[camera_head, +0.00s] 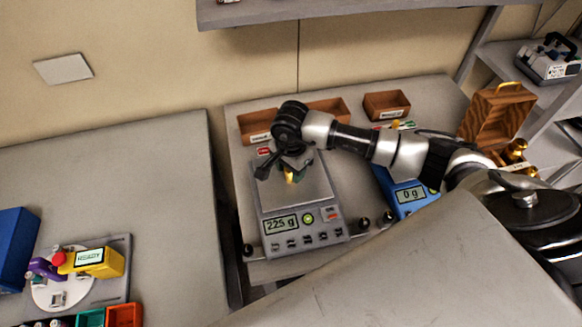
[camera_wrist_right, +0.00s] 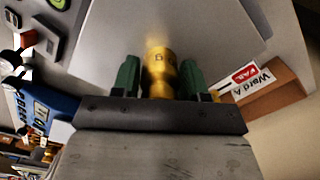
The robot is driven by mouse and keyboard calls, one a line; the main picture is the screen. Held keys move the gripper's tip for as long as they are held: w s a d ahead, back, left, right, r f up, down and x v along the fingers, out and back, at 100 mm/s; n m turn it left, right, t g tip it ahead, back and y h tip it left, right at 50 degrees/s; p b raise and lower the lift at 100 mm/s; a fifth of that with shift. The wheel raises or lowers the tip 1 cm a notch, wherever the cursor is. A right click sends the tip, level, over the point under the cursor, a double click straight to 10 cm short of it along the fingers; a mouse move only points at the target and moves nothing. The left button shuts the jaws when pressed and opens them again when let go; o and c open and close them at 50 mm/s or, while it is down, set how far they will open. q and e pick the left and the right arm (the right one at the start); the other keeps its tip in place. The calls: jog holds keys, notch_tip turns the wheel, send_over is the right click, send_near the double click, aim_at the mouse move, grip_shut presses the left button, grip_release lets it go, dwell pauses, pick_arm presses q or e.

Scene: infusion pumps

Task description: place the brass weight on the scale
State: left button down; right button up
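The brass weight (camera_wrist_right: 160,68) stands between the green fingertips of my right gripper (camera_wrist_right: 159,80) in the right wrist view, with narrow gaps beside it. In the head view my right gripper (camera_head: 290,172) is low over the plate of the grey scale (camera_head: 310,184), and only a bit of the brass weight (camera_head: 289,177) shows beneath it. The scale's display (camera_head: 281,224) appears to read 225 g. The metal plate also fills the upper part of the right wrist view (camera_wrist_right: 210,25). My left gripper is not in view.
A blue scale (camera_head: 408,195) reading 0 g stands to the right, partly behind my arm. An open wooden case (camera_head: 497,112) with brass pieces (camera_head: 516,150) is further right. Brown bins (camera_head: 386,105) line the back. A yellow device (camera_head: 97,262) sits on the left table.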

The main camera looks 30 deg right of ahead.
jog(key=o, duration=0.3)
jog(key=shift+o, duration=0.2)
jog(key=shift+r, duration=0.1)
jog(key=shift+r, duration=0.2)
notch_tip(320, 180, up, 11)
jog(key=b, duration=0.3)
jog(key=shift+f+b, duration=0.2)
jog(key=shift+b, duration=0.1)
jog(key=shift+r, duration=0.6)
